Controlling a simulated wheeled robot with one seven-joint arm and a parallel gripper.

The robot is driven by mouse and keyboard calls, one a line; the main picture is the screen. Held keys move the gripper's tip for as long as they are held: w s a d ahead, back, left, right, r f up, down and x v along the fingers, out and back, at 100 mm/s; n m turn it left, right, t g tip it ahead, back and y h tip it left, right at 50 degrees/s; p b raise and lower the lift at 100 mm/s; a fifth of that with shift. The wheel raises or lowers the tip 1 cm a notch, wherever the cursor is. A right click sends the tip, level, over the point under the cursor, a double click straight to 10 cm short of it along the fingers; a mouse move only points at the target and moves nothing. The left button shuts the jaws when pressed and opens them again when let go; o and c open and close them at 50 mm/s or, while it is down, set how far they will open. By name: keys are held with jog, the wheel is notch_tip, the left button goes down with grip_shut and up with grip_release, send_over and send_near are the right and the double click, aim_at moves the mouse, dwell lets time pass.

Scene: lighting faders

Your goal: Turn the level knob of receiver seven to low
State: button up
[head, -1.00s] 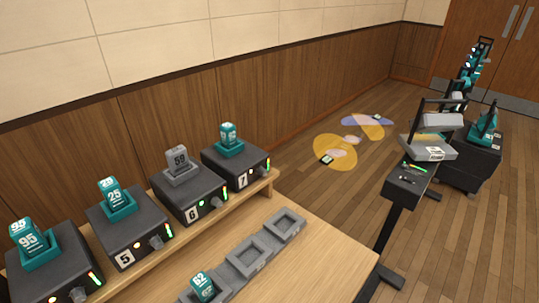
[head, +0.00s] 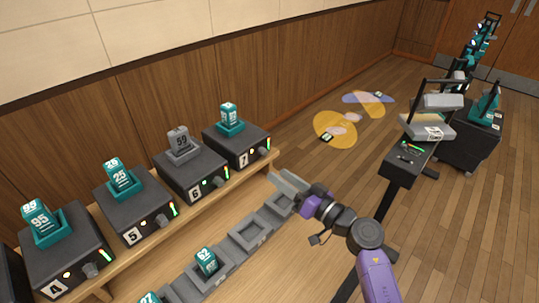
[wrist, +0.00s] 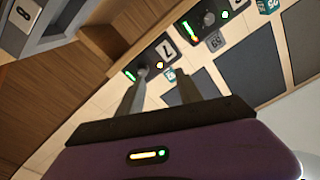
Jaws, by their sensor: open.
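Receiver seven (head: 228,150) is a dark box at the right end of the wooden shelf, with a teal pack (head: 229,117) standing in its top slot. Its grey level knob (head: 262,151) is on the front panel by a lit strip; in the wrist view the knob (wrist: 144,71) sits near the left fingertip. Where its pointer faces is too small to tell. My gripper (head: 276,181) is right of and in front of receiver seven, fingers apart and empty. In the wrist view its fingertips (wrist: 163,84) point toward the panel; I cannot tell whether they touch anything.
Receiver six (head: 188,176), receiver five (head: 130,205) and receiver four (head: 62,250) stand left along the shelf. A grey tray row (head: 250,235) lies below, holding a teal pack (head: 206,261).

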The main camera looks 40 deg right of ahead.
aim_at(266, 153)
jog(key=shift+m+g+h, duration=0.3)
jog(key=shift+m+h, duration=0.2)
jog(key=w+d, duration=0.1)
jog(key=w, duration=0.2)
jog(key=w+d+b, duration=0.1)
jog(key=w+d, duration=0.1)
jog(key=w, duration=0.1)
jog(key=w+d, duration=0.1)
jog(key=w, duration=0.2)
jog(key=shift+w+d, duration=0.2)
grip_shut()
